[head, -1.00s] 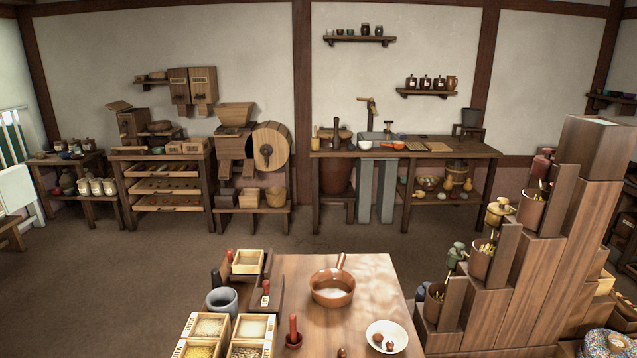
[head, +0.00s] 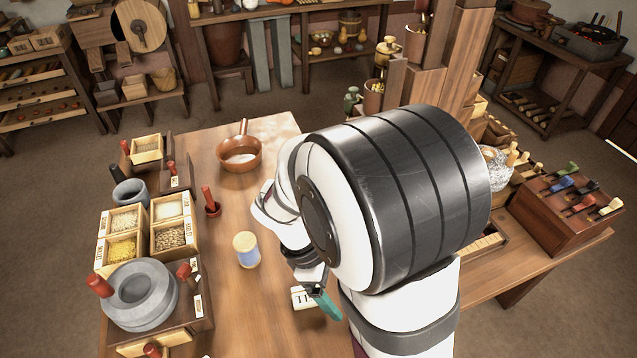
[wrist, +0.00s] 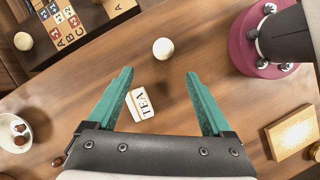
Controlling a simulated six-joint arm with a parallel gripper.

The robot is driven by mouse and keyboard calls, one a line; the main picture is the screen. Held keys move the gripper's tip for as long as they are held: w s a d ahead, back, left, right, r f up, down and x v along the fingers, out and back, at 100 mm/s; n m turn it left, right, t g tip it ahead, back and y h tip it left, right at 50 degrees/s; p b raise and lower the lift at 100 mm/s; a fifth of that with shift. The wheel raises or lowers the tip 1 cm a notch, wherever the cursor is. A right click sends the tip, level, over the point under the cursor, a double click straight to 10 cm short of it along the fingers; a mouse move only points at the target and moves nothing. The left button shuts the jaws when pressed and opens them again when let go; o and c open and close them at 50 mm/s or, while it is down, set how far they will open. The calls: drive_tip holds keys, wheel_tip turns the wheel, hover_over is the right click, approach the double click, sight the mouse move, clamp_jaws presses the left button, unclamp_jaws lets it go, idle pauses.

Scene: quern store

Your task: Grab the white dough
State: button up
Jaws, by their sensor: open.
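A small white ball, which looks like the white dough (wrist: 163,49), rests on the wooden table in the wrist view. It lies beyond my fingertips, roughly centred between them and apart from both. My gripper (wrist: 160,73) is open and empty, with its two teal fingers spread wide. In the head view one teal finger of my gripper (head: 325,303) shows beside my arm, near a white card lettered TEA (head: 303,298). I cannot make out the ball in the head view, where my arm covers much of the table. A second pale ball (wrist: 23,41) sits at the upper left of the wrist view.
The TEA card (wrist: 143,103) lies left of centre between my fingers. A dark lettered tray (wrist: 70,30) is at upper left, a white bowl (wrist: 15,130) at left, a wooden box (wrist: 293,132) at right. A blue-banded jar (head: 247,250) stands on the table.

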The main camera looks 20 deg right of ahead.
drive_tip(key=x, duration=1.1)
drive_tip(key=shift+s+d+f, duration=0.1)
drive_tip(key=shift+s+f, duration=0.2)
drive_tip(key=shift+s, duration=0.2)
clamp_jaws()
